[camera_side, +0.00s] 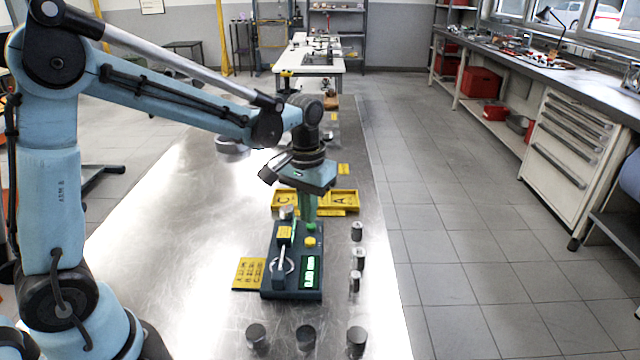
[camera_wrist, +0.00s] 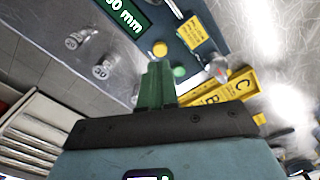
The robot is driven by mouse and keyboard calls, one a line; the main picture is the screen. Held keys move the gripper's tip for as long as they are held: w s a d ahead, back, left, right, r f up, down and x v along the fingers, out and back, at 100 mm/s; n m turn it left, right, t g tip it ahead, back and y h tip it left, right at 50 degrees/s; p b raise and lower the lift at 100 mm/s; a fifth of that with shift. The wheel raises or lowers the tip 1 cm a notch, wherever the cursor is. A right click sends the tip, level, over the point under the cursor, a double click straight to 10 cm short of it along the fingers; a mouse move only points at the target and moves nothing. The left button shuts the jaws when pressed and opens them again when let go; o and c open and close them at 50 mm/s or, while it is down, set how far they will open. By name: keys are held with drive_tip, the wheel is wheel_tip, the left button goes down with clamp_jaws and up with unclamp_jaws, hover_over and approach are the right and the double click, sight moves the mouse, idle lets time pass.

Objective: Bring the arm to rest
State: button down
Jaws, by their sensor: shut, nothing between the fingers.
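My blue arm reaches across the metal table (camera_side: 190,285) from the left. My gripper (camera_side: 309,222) points down just behind the dark gauge station, with its green fingers shut and empty. In the wrist view the gripper (camera_wrist: 156,75) shows its green fingers together beside the station's edge. The gauge station (camera_side: 272,260) has a lit green display (camera_side: 309,272), a yellow button (camera_side: 310,242) and a green button. In the side view I cannot tell whether the fingertips touch the station.
Yellow lettered trays (camera_side: 345,199) lie behind the station, partly hidden by my gripper. A yellow label plate (camera_side: 248,273) lies at its left. Metal cylinders (camera_side: 358,258) stand in a row at its right, and several more (camera_side: 306,337) stand in front. The table's left part is clear.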

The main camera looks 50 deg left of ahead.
drive_tip(key=s+r+m+t, duration=0.1)
drive_tip(key=s+r+t, duration=0.1)
drive_tip(key=s, duration=0.3)
drive_tip(key=s+d+r+m+t, duration=0.1)
drive_tip(key=s+r+m+t, duration=0.1)
drive_tip(key=s+t, duration=0.3)
drive_tip(key=shift+s+r, duration=0.45)
drive_tip(key=shift+r, duration=0.15)
idle(1.1)
